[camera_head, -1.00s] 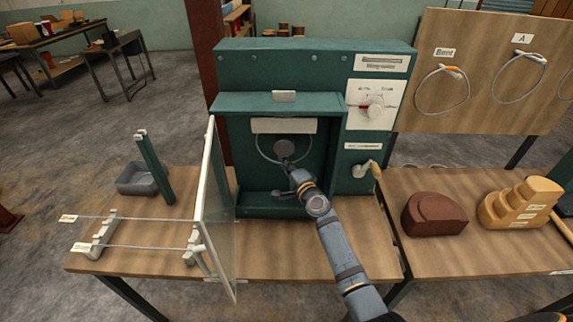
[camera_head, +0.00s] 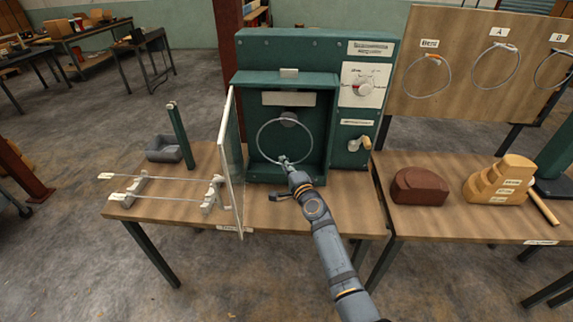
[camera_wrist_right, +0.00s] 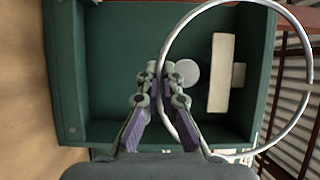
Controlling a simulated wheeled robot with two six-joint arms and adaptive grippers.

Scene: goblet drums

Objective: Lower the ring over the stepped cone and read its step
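My right gripper (camera_head: 284,160) is shut on the lower edge of a thin steel ring (camera_head: 258,143), in front of the open green cabinet (camera_head: 240,170). The wrist view shows the fingertips (camera_wrist_right: 164,72) closed at the side of the ring (camera_wrist_right: 310,60). The head view cannot tell how far the ring is inside the cabinet opening. A tan stepped wooden cone (camera_head: 485,187) with small labels on its steps stands on the right table, well right of the gripper. My left gripper is not in view.
A clear door (camera_head: 231,165) stands open left of the cabinet. A brown rounded block (camera_head: 419,186) sits left of the cone. Rings hang on a board (camera_head: 470,90).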

